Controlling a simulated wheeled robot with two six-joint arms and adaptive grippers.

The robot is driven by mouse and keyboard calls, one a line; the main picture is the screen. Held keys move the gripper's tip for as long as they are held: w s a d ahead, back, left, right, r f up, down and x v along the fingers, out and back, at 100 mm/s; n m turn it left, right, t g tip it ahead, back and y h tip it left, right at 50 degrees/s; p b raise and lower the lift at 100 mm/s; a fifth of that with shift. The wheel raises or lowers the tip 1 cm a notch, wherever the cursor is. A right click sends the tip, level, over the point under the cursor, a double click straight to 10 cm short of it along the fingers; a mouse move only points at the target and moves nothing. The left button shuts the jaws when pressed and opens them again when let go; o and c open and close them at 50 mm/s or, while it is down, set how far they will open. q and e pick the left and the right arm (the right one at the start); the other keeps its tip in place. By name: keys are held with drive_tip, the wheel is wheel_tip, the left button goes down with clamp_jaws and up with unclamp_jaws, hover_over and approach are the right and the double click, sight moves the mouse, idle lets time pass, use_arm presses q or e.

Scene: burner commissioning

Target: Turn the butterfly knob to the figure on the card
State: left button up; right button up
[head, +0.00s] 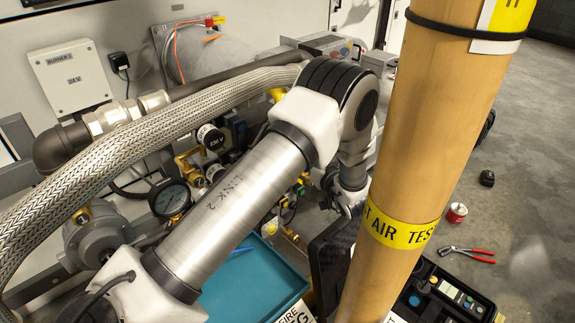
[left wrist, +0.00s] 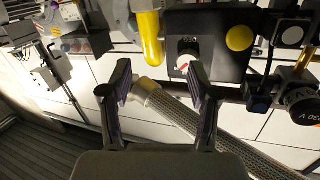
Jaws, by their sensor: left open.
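A small round knob (left wrist: 187,62) with a red and white mark sits on a dark plate (left wrist: 215,75) in the left wrist view. It looks like the butterfly knob, but its figures are too small to read. My left gripper (left wrist: 157,72) is open and empty, its fingers pointing toward the plate; the knob is just beyond the right fingertip, apparently apart from it. In the head view my left arm crosses the middle, its wrist end partly behind a tan column. A white sheet with partial lettering (head: 299,313) shows at the bottom; I cannot tell if it is the card. My right gripper is out of view.
A braided hose (head: 140,140) runs past my left arm and also shows in the wrist view (left wrist: 185,115). The tan column (head: 420,150) blocks much of the head view. A pressure gauge (head: 171,199) and a teal tray (head: 250,280) are nearby. Red pliers (head: 468,254) lie on the floor.

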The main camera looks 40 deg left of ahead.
use_arm(q)
drive_tip(key=a+r+n+g+y+b, duration=0.2)
drive_tip(key=a+n+g+b, duration=0.2)
drive_tip(key=a, duration=0.5)
drive_tip(key=shift+s+r+n+g, duration=0.15)
drive_tip(key=shift+r+n+g, duration=0.1)
drive_tip(key=shift+n+g, duration=0.25)
drive_tip(key=c, duration=1.2)
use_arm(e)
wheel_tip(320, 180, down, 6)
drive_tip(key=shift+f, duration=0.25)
